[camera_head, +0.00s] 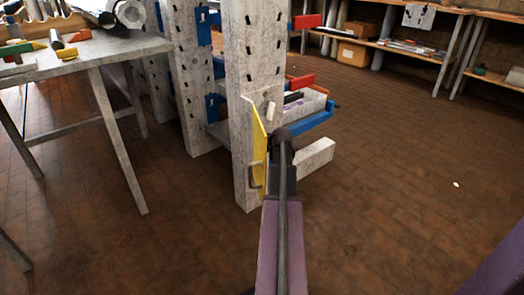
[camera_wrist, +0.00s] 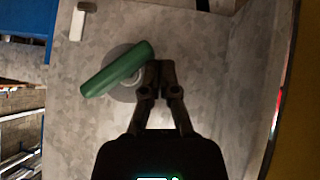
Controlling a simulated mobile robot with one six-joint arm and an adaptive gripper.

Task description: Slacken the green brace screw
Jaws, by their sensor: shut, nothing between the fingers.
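The green brace screw (camera_wrist: 117,69) shows in the wrist view as a green bar-shaped head, tilted, over a grey round disc (camera_wrist: 122,94) on the speckled grey post (camera_wrist: 215,75). My gripper (camera_wrist: 160,66) is shut and empty. Its fingertips are right beside the upper right end of the green bar; I cannot tell whether they touch it. In the head view my arm reaches to the post (camera_head: 255,60), with the dark gripper (camera_head: 282,138) in front of it. The green screw is hidden there.
A yellow panel (camera_head: 259,135) with a handle stands open left of my gripper. A white peg (camera_head: 270,111) sticks out of the post and also shows in the wrist view (camera_wrist: 77,22). Blue and red rack arms (camera_head: 308,124) are at the right. A workbench (camera_head: 110,48) stands left.

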